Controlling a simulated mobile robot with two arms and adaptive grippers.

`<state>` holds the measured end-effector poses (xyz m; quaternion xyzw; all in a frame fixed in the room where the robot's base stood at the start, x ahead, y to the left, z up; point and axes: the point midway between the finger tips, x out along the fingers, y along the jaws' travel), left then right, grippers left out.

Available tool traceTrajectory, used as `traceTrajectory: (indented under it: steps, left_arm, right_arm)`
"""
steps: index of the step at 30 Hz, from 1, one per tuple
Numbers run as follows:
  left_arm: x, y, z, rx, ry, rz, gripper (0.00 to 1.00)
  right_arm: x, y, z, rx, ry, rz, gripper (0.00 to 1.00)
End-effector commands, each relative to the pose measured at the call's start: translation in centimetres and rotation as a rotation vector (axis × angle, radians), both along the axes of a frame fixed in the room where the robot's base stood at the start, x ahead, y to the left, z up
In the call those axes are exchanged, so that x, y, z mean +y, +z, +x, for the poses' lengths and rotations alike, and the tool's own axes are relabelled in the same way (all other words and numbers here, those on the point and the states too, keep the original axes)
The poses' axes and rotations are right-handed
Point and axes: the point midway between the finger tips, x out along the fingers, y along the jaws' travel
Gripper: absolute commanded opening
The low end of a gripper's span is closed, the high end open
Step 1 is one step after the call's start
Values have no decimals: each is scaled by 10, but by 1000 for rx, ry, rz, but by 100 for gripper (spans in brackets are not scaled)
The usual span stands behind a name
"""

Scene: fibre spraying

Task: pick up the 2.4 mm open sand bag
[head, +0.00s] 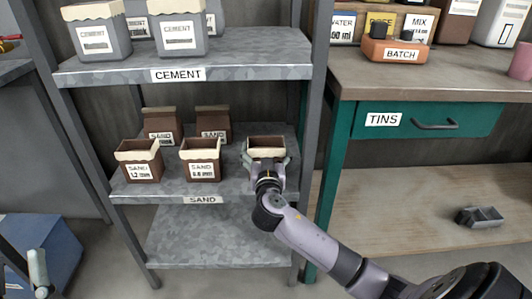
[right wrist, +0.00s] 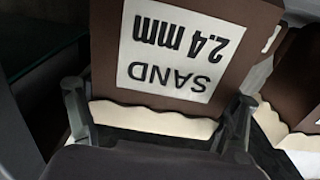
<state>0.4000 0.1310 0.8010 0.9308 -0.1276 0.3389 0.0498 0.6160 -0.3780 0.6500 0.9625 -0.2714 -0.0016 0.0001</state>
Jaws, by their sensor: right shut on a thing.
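The 2.4 mm open sand bag (head: 267,144) stands at the right end of the sand shelf (head: 228,142). It is brown with a cream rolled rim, and its label reads SAND 2.4 mm, upside down in the right wrist view (right wrist: 176,52). My right gripper (head: 266,170) is shut on this bag, with one finger on each side near the rim in the right wrist view (right wrist: 158,122). The gripper hides the bag's lower front in the head view. I cannot tell whether the bag touches the shelf.
Two open sand bags, the 1.2 mm bag (head: 140,160) and another sand bag (head: 201,159), stand left of it. Two closed sand bags (head: 162,124) stand behind. The cement shelf (head: 240,55) is above. A green-framed bench with a tins drawer (head: 428,121) is on the right.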

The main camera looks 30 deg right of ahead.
Motion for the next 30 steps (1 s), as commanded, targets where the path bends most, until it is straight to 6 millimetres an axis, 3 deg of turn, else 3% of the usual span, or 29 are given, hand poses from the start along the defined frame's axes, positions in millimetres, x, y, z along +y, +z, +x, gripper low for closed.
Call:
traceTrajectory:
  steps: [4,14,30]
  left_arm:
    - [-1,-3,4,32,0,10,40]
    - [-1,-32,22,216,12,61,40]
    - [4,-98,40,582,33,162,40]
  right_arm:
    - [0,9,0,-7,0,-2,27]
    - [0,29,0,-8,0,-2,27]
    - [0,72,0,-9,-1,-2,27]
